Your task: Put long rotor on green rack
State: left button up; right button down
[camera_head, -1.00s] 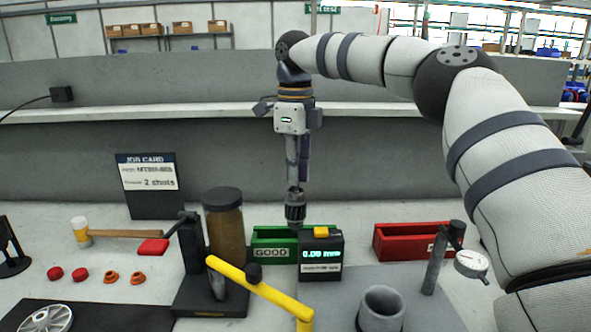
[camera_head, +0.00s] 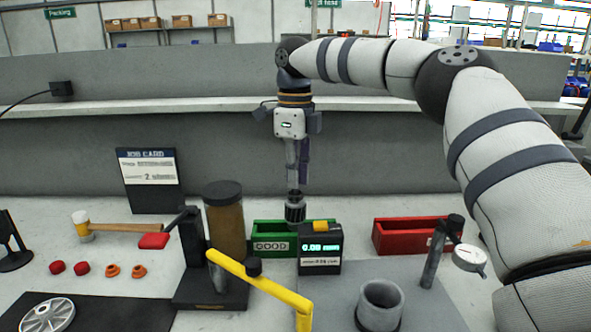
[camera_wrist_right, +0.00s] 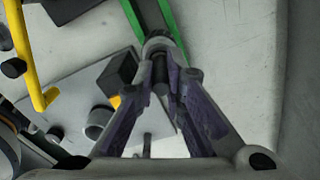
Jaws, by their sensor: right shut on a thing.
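My right gripper (camera_head: 297,178) points straight down and is shut on the long rotor (camera_head: 295,210), a dark grey upright cylinder with a ribbed lower part. The green rack (camera_head: 272,245), a box marked GOOD, stands on the bench. The rotor's lower end is at its right part, partly hidden by the black gauge box; I cannot tell whether it touches the rack. In the right wrist view the fingers (camera_wrist_right: 165,80) close around the rotor (camera_wrist_right: 160,45), with green rack walls (camera_wrist_right: 168,15) beyond it. My left gripper is not in view.
A black gauge box (camera_head: 320,252) with a lit display stands close in front of the rack. A red box (camera_head: 408,236) is at the right. A yellow lever (camera_head: 262,285) and an amber cylinder (camera_head: 224,225) stand left. A grey cup (camera_head: 381,303) stands in front.

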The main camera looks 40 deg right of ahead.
jog(key=shift+f, duration=0.95)
jog(key=c, duration=1.3)
grip_release()
jog(key=shift+f, duration=0.1)
jog(key=shift+c, duration=0.2)
jog(key=shift+r, duration=3.05)
